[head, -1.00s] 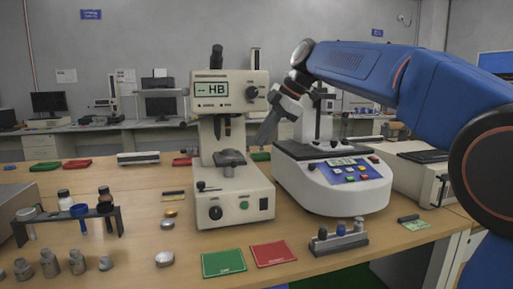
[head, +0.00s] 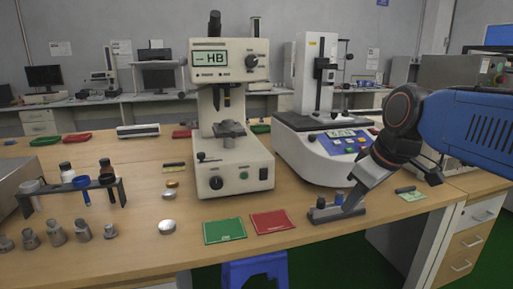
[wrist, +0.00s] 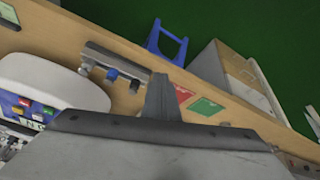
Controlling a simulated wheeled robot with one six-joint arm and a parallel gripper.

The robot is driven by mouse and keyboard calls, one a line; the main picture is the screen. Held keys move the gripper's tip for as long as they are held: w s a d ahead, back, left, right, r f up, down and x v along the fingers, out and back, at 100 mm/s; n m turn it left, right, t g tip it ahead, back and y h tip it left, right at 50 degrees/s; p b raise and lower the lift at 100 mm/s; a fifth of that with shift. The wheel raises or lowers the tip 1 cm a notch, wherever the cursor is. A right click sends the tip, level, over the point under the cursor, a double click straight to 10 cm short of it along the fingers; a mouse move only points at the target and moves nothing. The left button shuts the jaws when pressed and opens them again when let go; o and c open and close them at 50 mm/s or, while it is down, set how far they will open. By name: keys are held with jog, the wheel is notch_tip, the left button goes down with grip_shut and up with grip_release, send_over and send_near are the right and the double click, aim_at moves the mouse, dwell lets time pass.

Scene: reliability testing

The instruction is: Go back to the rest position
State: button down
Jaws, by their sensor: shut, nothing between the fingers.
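My gripper (head: 352,206) is shut and empty. In the head view it points down and to the left from my blue arm, and its tip overlaps the right part of a small grey rack (head: 323,216) with short grey and blue pieces. In the wrist view the shut fingers (wrist: 162,85) point up the picture, and the rack (wrist: 115,64) shows to their left, apart from them. I cannot tell how high the tip is above the bench.
The bench (head: 120,262) also holds the HB tester (head: 233,170), a white tester with a keypad (head: 318,155), green (head: 225,230) and red (head: 271,222) cards, and a vial rack (head: 122,192). A blue stool (head: 256,270) stands at the front edge.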

jog(key=s+d+f+m+h, duration=0.1)
jog(key=s+d+f+m, duration=0.2)
jog(key=s+f, duration=0.4)
jog(key=s+d+f+m+h, duration=0.1)
jog(key=s+d+f+m, duration=0.3)
jog(key=s+f, duration=0.2)
notch_tip(320, 180, down, 2)
jog(key=shift+s+f, duration=0.25)
jog(key=shift+s, duration=0.1)
